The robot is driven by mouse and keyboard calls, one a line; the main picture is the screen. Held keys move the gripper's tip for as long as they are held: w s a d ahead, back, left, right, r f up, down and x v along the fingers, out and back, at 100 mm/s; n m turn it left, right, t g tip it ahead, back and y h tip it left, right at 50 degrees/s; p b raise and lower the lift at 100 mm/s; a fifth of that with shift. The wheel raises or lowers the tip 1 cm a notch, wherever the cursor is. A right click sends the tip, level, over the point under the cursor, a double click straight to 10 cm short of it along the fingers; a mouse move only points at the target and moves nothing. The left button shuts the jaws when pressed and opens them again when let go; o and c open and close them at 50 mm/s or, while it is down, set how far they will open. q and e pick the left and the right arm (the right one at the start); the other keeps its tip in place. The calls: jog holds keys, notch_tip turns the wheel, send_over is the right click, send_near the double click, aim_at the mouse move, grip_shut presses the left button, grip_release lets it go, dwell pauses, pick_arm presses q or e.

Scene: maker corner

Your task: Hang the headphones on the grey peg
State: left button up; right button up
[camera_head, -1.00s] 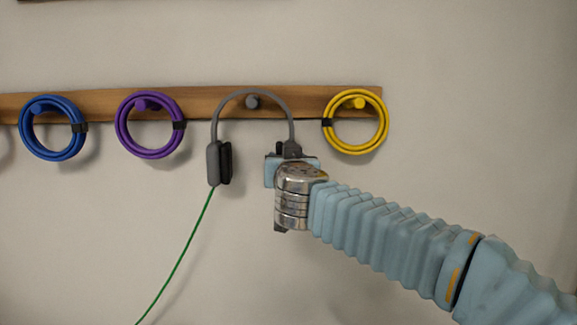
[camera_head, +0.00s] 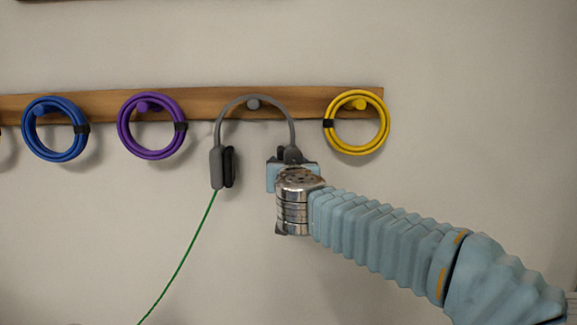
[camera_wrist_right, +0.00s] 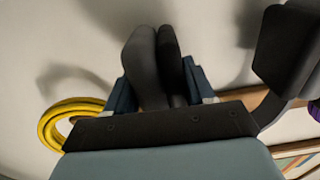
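The grey headphones (camera_head: 221,122) are upright at the wall rail, with the band arched over the grey peg (camera_head: 253,104). The peg shows just under the top of the band; I cannot tell whether they touch. The left ear cup (camera_head: 217,167) hangs free, with a green cable trailing down. My right gripper (camera_head: 291,165) is shut on the right ear cup from below. In the right wrist view that ear cup (camera_wrist_right: 147,65) sits between the gripper's fingers (camera_wrist_right: 160,90). My left gripper is not in view.
The wooden rail (camera_head: 210,103) also carries a yellow cable coil (camera_head: 384,122) close on the right, and a purple coil (camera_head: 121,127) and a blue coil (camera_head: 27,130) on the left.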

jog(key=o, duration=0.5)
jog(key=shift+s, duration=0.1)
